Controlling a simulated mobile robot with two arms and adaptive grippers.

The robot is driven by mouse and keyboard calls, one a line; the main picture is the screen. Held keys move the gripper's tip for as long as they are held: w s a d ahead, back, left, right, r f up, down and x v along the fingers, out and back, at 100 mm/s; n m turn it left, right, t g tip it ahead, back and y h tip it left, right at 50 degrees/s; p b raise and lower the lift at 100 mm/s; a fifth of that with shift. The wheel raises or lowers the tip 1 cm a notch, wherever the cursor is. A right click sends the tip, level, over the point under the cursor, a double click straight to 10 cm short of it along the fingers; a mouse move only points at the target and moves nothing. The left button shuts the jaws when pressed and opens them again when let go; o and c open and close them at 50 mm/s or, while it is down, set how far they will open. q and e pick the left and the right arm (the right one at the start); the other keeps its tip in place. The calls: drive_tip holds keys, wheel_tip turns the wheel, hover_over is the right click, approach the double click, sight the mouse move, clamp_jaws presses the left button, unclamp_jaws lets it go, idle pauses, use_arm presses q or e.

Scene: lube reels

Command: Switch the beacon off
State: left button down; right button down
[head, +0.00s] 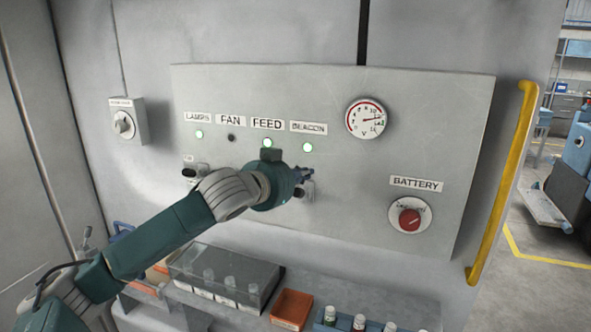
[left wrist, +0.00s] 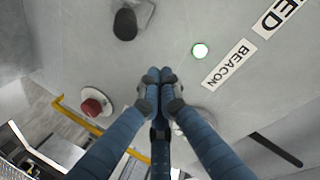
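The beacon switch (left wrist: 125,24) is a dark, rounded lever on a pale base, seen at the top of the left wrist view. In the head view my left gripper partly hides it. The BEACON label (head: 308,127) is above a lit green lamp (head: 307,147), which also shows in the left wrist view (left wrist: 200,50). My left gripper (head: 305,174) is in front of the panel, just below the beacon lamp. In the left wrist view its blue fingers (left wrist: 160,76) are together with nothing between them, apart from the lever in the picture. My right gripper is out of view.
The grey panel (head: 350,205) also has a lit LAMPS light (head: 199,134), a dark FAN light (head: 232,138), a lit FEED light (head: 267,143), a gauge (head: 367,118) and a red battery knob (head: 410,219). A yellow handrail (head: 503,185) is at right. Bins and bottles stand below.

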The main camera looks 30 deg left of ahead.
sight(302, 191)
use_arm(q)
drive_tip(key=f, duration=0.1)
drive_tip(key=w+a+f+p, duration=0.2)
drive_tip(key=shift+f, duration=0.4)
drive_tip(key=shift+w+f, duration=0.1)
